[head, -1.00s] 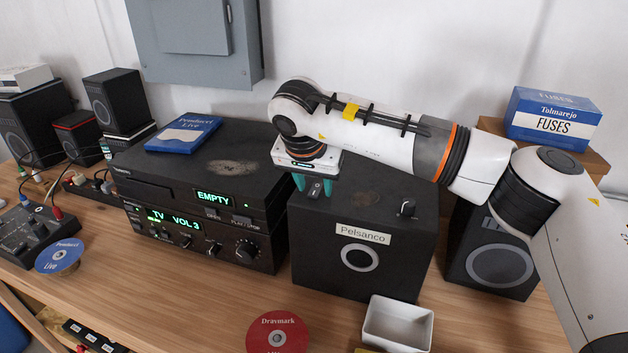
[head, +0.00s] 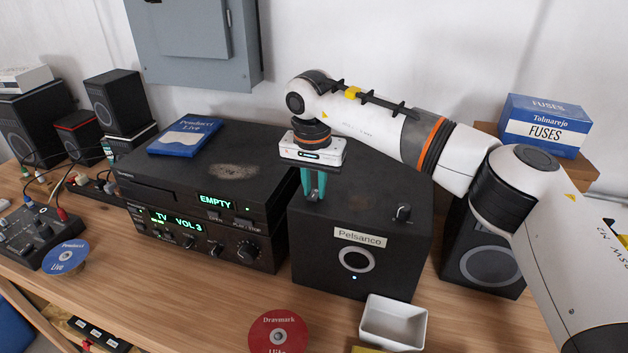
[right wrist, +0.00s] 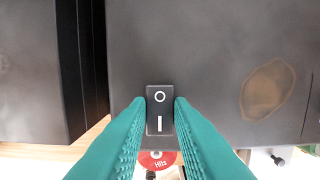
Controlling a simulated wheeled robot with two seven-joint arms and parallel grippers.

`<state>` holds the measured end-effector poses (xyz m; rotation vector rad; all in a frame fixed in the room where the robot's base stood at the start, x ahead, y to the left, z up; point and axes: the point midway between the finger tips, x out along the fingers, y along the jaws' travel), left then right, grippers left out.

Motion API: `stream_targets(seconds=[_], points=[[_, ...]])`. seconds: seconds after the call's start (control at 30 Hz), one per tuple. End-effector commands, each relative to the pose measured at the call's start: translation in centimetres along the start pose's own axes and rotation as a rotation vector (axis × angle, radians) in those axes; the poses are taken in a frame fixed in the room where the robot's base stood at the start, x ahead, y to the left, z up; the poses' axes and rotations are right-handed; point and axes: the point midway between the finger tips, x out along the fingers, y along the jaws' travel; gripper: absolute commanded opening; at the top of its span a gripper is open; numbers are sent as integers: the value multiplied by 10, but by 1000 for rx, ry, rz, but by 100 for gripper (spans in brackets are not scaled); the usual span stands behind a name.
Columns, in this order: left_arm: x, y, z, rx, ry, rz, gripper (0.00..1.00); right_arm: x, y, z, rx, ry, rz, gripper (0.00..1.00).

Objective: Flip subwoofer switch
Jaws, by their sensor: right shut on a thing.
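The subwoofer (head: 315,250) is a black box labelled Pelsanco, with a knob (head: 402,213) on top and a small lit blue light (head: 354,278) on its front. Its switch (right wrist: 160,110) is a black rocker marked O and I in the right wrist view. In the head view my fingers largely hide the switch. My right gripper (head: 315,197) points down onto the top front left of the subwoofer. In the right wrist view its teal fingers (right wrist: 160,101) are shut on the switch from both sides. My left gripper is not in view.
A stacked player and receiver (head: 205,240) stands close to the left of the subwoofer. A speaker (head: 485,265) and a fuse box (head: 545,130) are to the right. A white tray (head: 394,341) and a red disc (head: 278,330) lie in front.

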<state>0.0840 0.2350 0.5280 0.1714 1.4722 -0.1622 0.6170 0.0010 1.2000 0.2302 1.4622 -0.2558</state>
Motion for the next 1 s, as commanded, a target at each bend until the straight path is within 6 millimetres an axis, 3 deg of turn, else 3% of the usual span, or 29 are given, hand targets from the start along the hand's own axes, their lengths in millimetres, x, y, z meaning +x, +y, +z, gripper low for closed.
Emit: stream_targets(seconds=[0.1,0.13,0.27,0.67,1.0], points=[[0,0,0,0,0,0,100,-2,0,1,1,-3,4,0],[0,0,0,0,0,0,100,-2,0,1,1,-3,4,22],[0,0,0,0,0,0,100,-2,0,0,1,-3,3,42],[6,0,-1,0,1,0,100,-9,0,1,1,-6,3,42],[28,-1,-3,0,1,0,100,-76,1,0,2,-7,5,42]])
